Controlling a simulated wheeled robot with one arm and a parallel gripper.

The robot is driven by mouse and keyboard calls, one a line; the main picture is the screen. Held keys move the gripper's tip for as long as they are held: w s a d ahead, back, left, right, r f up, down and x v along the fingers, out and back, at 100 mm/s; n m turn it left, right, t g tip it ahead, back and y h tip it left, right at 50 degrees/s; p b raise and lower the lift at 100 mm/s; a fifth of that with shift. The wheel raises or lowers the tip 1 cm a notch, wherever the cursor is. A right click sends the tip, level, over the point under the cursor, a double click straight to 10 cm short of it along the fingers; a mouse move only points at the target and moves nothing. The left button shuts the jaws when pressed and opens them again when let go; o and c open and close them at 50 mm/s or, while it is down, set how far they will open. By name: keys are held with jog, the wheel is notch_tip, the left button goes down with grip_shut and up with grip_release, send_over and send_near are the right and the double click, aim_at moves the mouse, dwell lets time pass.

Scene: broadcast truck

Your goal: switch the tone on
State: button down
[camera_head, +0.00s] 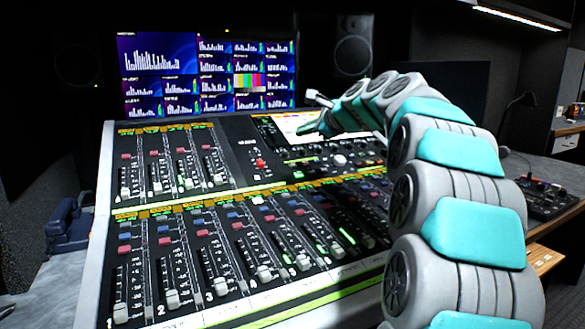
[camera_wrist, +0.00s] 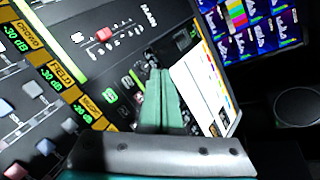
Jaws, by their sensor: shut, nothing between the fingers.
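The mixing console (camera_head: 232,150) fills the middle of the head view, with rows of faders and coloured buttons. My gripper (camera_head: 308,128) is over its upper right part, in front of the console's built-in screen (camera_head: 280,122). In the wrist view my gripper's teal fingers (camera_wrist: 161,78) are together and empty, pointing at the panel beside that screen (camera_wrist: 200,90). Small lit green buttons (camera_wrist: 111,96) lie left of the fingers. A red fader cap (camera_wrist: 103,34) sits on the MAIN panel, also in the head view (camera_head: 261,163). I cannot pick out a control marked tone. Contact is unclear.
A monitor wall (camera_head: 205,75) with level graphs and colour bars stands behind the console, with a speaker (camera_head: 353,46) to its right. A smaller control panel (camera_head: 545,198) is on the right desk. My arm hides the console's right end.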

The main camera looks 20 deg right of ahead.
aim_at(292, 165)
jog(key=f+b, duration=0.1)
jog(key=w+f+b, duration=0.1)
jog(key=f+b, duration=0.1)
jog(key=w+f+b, duration=0.1)
jog(key=f+b, duration=0.1)
jog(key=shift+f, duration=0.2)
jog(key=shift+w+f, duration=0.55)
jog(key=shift+f, duration=0.35)
jog(key=shift+w+f+p, duration=0.3)
jog(key=shift+f, duration=0.45)
dwell(1.9)
jog(key=shift+s+r+p, duration=0.35)
jog(key=shift+r+p, duration=0.45)
jog(key=shift+p, duration=0.15)
